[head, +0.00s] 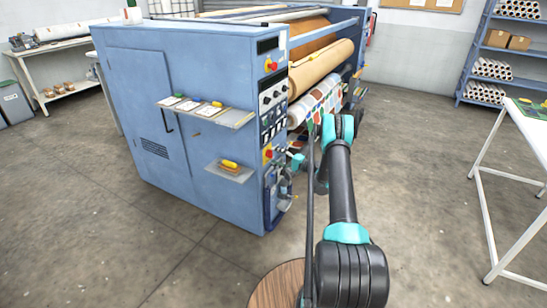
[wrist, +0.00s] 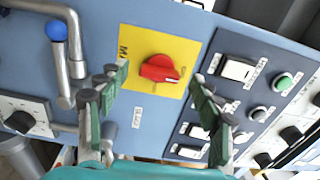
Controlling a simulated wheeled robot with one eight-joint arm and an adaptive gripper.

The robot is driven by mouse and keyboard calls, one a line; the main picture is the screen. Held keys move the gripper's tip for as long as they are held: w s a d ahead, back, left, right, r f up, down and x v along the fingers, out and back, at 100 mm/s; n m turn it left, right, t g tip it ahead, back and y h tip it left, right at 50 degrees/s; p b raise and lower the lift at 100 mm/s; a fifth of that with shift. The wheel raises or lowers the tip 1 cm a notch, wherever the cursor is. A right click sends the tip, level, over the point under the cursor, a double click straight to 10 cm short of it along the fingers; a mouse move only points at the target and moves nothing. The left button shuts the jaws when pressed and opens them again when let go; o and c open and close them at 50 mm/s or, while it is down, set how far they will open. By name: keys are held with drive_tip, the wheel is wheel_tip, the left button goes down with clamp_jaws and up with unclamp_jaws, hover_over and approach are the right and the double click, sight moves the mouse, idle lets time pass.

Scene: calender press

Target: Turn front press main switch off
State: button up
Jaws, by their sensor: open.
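A red rotary switch (wrist: 160,68) sits on a yellow plate (wrist: 137,41) in the wrist view. Its handle lies roughly crosswise, with a pale mark near its right end. Text on the plate starts with M; the rest is unclear. My gripper (wrist: 160,88) is open and empty, its green-padded fingers on either side of and below the switch, apart from it. In the head view my gripper (head: 297,161) is beside the lower red-and-yellow switch (head: 268,153) on the blue press's (head: 150,100) end panel. Another red-and-yellow switch (head: 271,66) sits higher on that panel.
A dark button panel (wrist: 235,85) with a green button (wrist: 283,81) is right of the switch. A bent metal pipe with a blue ball (wrist: 57,31) is at left. A small shelf (head: 229,171) juts from the press. Open floor lies in front.

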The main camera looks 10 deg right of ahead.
drive_tip(key=v, duration=1)
drive_tip(key=s+a+r+n+g+h, duration=0.2)
drive_tip(key=s+a+r+g+h, duration=0.15)
drive_tip(key=a+r, duration=0.45)
drive_tip(key=s+a+r+n+g+h, duration=0.1)
drive_tip(key=s+a+r+g+h, duration=0.15)
drive_tip(key=s+r, duration=0.8)
drive_tip(key=s+d+n+h, duration=0.1)
drive_tip(key=s+h, duration=0.2)
drive_tip(key=s, duration=0.8)
drive_tip(key=s+d+f+n+h, duration=0.1)
drive_tip(key=s+d+h, duration=0.1)
drive_tip(key=s, duration=1)
drive_tip(key=s+d+f+n+h, duration=0.1)
drive_tip(key=s+d+n+h, duration=0.1)
drive_tip(key=s, duration=0.9)
drive_tip(key=shift+s+d+h, duration=0.15)
drive_tip(key=shift+s+h, duration=0.1)
drive_tip(key=shift+h, duration=0.55)
